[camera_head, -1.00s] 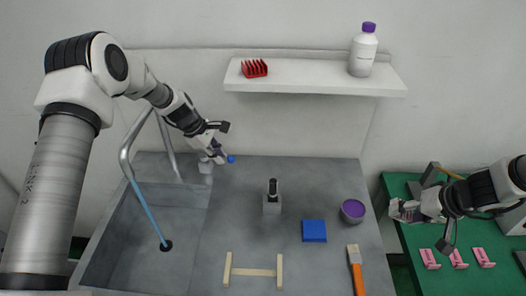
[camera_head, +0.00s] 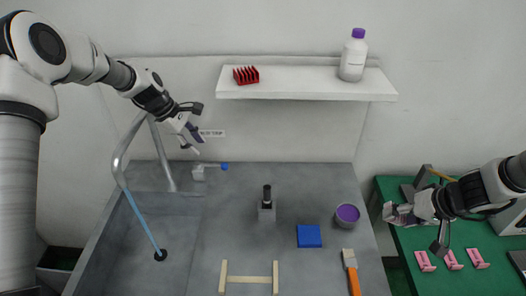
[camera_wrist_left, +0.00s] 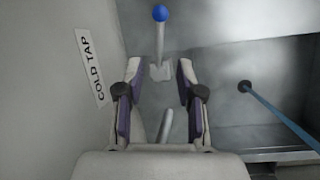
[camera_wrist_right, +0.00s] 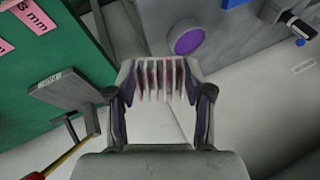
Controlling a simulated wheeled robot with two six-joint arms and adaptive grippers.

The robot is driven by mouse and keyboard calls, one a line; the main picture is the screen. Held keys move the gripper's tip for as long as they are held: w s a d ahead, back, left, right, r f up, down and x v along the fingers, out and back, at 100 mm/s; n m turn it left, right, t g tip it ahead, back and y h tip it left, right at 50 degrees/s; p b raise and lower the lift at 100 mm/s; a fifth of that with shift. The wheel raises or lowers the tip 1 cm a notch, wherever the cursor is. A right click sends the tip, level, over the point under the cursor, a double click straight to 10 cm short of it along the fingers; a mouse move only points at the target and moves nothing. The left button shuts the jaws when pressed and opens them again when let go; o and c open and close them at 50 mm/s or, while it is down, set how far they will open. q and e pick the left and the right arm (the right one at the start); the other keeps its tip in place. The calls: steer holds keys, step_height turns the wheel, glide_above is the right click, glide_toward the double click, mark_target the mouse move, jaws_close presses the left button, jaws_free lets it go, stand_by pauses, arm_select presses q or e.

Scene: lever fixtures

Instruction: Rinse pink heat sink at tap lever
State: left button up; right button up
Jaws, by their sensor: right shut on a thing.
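The pink heat sink (camera_wrist_right: 160,80) is a finned block in the jaws of my right gripper (camera_wrist_right: 160,88), which is shut on it. In the head view that gripper (camera_head: 396,213) is at the left edge of the green surface. The tap lever has a blue ball end (camera_head: 224,166) and points right. The ball also shows in the left wrist view (camera_wrist_left: 160,13). My left gripper (camera_head: 192,141) is open and empty, above the lever and apart from it; its spread fingers show in the left wrist view (camera_wrist_left: 160,70). A blue water stream (camera_head: 143,223) runs from the spout (camera_head: 119,160) to the drain.
A COLD TAP label (camera_wrist_left: 92,83) is on the wall. A shelf (camera_head: 310,90) holds a red heat sink (camera_head: 246,75) and a bottle (camera_head: 353,58). The counter carries a black-handled fixture (camera_head: 267,204), blue block (camera_head: 309,236), purple-topped cup (camera_head: 347,215), brush (camera_head: 351,270) and wooden rack (camera_head: 249,279).

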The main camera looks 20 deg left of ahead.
arm_select(q)
steer(key=shift+v, duration=1.3)
